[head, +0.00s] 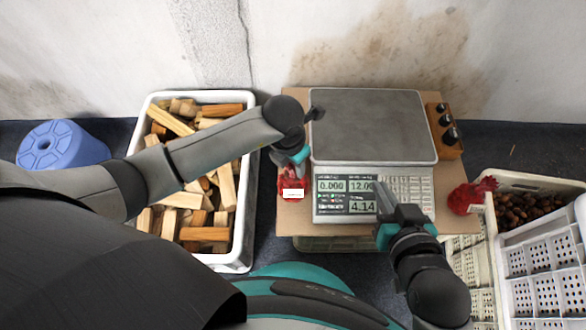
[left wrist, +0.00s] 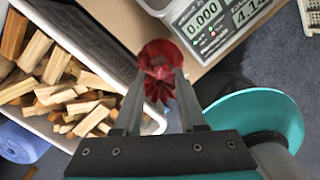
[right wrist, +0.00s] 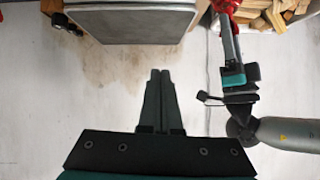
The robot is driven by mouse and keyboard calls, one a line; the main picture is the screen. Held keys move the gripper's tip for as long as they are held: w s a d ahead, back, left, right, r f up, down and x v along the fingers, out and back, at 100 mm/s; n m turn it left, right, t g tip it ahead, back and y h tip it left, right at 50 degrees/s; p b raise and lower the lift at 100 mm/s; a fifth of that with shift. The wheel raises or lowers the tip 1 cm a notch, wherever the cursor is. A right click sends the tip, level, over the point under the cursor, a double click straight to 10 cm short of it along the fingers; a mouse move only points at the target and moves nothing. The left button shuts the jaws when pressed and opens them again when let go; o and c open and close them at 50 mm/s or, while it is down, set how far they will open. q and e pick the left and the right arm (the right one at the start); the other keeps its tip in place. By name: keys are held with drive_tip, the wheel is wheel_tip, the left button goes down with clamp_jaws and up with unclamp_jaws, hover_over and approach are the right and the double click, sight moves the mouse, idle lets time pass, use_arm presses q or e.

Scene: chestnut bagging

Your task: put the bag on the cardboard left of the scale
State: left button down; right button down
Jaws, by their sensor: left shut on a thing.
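A red net bag with a white label (head: 293,192) is at the left edge of the cardboard (head: 295,220), left of the scale (head: 372,125). My left gripper (head: 296,166) is shut on the bag's top. In the left wrist view the bag (left wrist: 160,65) sits between the fingertips (left wrist: 162,82). I cannot tell whether the bag touches the cardboard. The scale's platform is empty and its display reads 0.000. My right gripper (head: 385,205) is over the scale's keypad side. In the right wrist view its fingers (right wrist: 160,75) are together with nothing between them.
Another red bag (head: 472,194) lies at the cardboard's right edge, by a crate of chestnuts (head: 530,205). A dark-knobbed wooden block (head: 445,132) stands right of the scale. A white crate of firewood (head: 243,225) and a blue stool (head: 62,147) are at left.

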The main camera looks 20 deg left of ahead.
sight(293, 179)
use_arm(q)
drive_tip(key=shift+f+b, duration=0.3)
drive_tip(key=shift+f, duration=0.75)
use_arm(e)
drive_tip(key=shift+w+a+r+t+y, duration=0.1)
drive_tip(key=shift+a+r+t+y, duration=0.15)
drive_tip(key=shift+a+t, duration=0.25)
drive_tip(key=shift+w+a+r+t+y, duration=0.1)
drive_tip(key=shift+a+r+t+y, duration=0.15)
drive_tip(key=shift+a+t, duration=0.25)
use_arm(q)
drive_tip(key=shift+f, duration=0.1)
drive_tip(key=shift+c, duration=2.4)
unclamp_jaws()
drive_tip(key=shift+b, duration=0.3)
use_arm(e)
drive_tip(key=shift+a, duration=0.1)
